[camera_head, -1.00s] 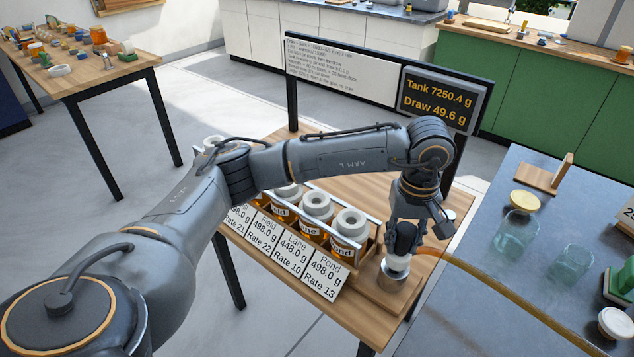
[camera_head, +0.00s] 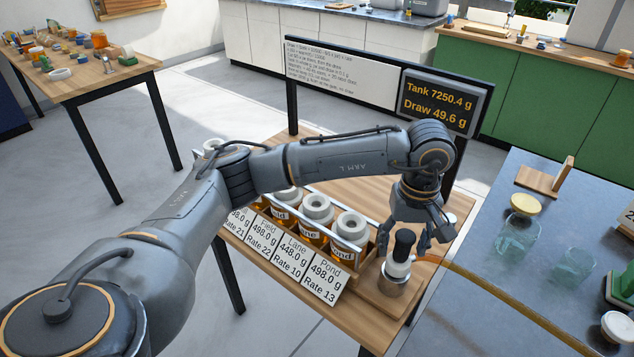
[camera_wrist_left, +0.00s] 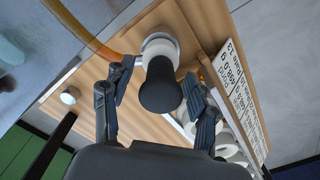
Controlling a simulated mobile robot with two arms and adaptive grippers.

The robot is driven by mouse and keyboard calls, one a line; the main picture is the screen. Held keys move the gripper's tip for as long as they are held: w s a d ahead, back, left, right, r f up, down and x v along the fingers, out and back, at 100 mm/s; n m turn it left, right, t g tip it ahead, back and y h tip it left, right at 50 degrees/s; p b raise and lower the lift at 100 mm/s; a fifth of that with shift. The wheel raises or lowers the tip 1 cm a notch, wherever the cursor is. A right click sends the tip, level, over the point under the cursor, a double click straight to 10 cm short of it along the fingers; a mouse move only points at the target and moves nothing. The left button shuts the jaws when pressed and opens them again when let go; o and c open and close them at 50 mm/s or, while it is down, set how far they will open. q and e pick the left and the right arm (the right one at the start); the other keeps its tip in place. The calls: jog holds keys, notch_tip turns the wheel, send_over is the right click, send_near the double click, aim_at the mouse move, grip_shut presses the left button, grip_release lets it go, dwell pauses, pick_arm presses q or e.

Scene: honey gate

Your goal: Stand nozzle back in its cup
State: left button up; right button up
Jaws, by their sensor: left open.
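The nozzle (camera_head: 403,246), with a black grip and a white collar, stands upright in its metal cup (camera_head: 391,284) on a small wooden block. An amber hose (camera_head: 480,275) runs from the collar to the right. My left gripper (camera_head: 421,240) is open just behind and above the nozzle, its fingers apart from the grip. In the left wrist view the nozzle's black grip (camera_wrist_left: 160,88) lies between the two spread fingers with gaps on both sides. The bottom of the nozzle inside the cup is hidden. My right gripper is not in view.
A rack of honey jars (camera_head: 349,238) with white lids stands left of the cup, with label cards (camera_head: 325,278) in front. A display (camera_head: 438,102) reads Draw 49.6 g. Glass beakers (camera_head: 517,233) stand on the grey counter (camera_head: 480,225) at right.

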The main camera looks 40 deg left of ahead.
aim_at(406, 235)
pick_arm(q)
jog(key=shift+r+p, duration=0.85)
jog(key=shift+r, duration=1.25)
jog(key=o, duration=0.6)
